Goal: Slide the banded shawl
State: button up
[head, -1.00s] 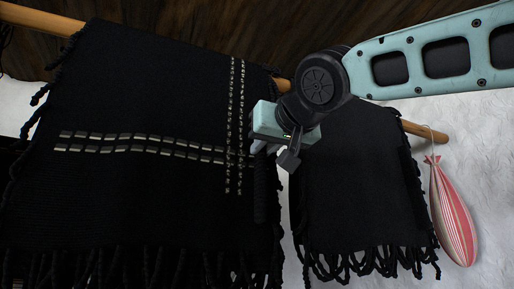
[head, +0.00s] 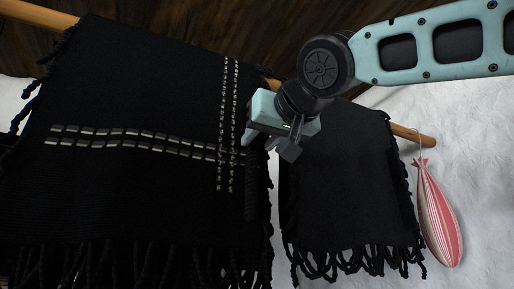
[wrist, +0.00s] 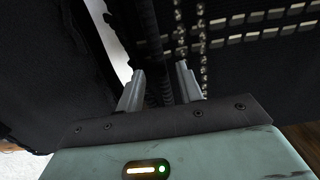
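The banded shawl (head: 130,195) is black with pale dashed bands, one pair running across and one pair running down. It hangs over a wooden rail at the left, with its fringe at the bottom. My gripper (head: 272,143) is at its right edge, below the rail. In the wrist view the two fingers (wrist: 161,78) stand apart, and a dark corded edge of the shawl runs between or just behind them. Contact with the cloth cannot be made out. The banded cloth (wrist: 245,60) also fills the upper right of the wrist view.
A plain black fringed cloth (head: 345,190) hangs right of the gripper, with a narrow pale gap between the cloths. A white wall (head: 470,130) is behind.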

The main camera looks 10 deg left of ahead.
jog(key=b+v, duration=0.4)
jog(key=v, duration=1.1)
jog(key=shift+a, duration=0.1)
